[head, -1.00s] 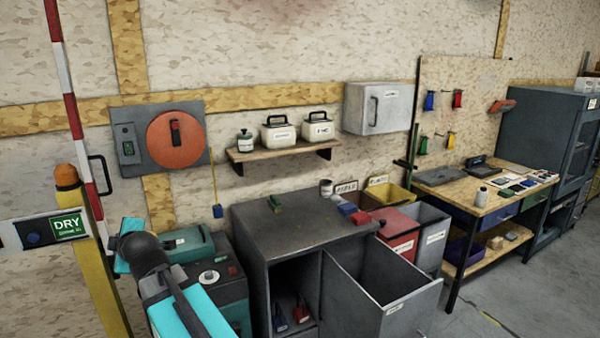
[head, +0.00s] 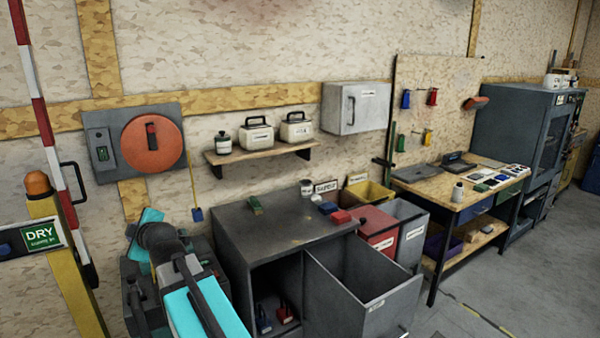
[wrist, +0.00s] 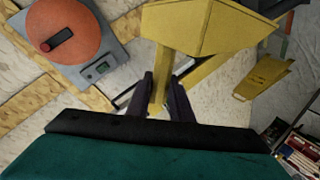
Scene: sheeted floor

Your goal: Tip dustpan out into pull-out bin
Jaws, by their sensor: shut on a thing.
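The yellow dustpan (wrist: 205,28) shows in the wrist view, its pan at the top and its handle pointing down. My gripper (wrist: 166,100) is shut on the handle, with a dark finger on each side. In the head view the gripper and dustpan are out of sight; only my arm shows at the lower left. The pull-out bin (head: 374,303) is a grey, open-topped drawer standing out from the grey cabinet (head: 268,238). It lies to the right of my arm. I cannot see the pan's contents.
Red and blue blocks and a green item lie on the cabinet top. A red bin (head: 378,229) and a yellow bin (head: 368,194) stand behind the pull-out bin. A striped pole (head: 38,115) and a yellow post (head: 70,268) stand left. Open floor (head: 500,290) lies right.

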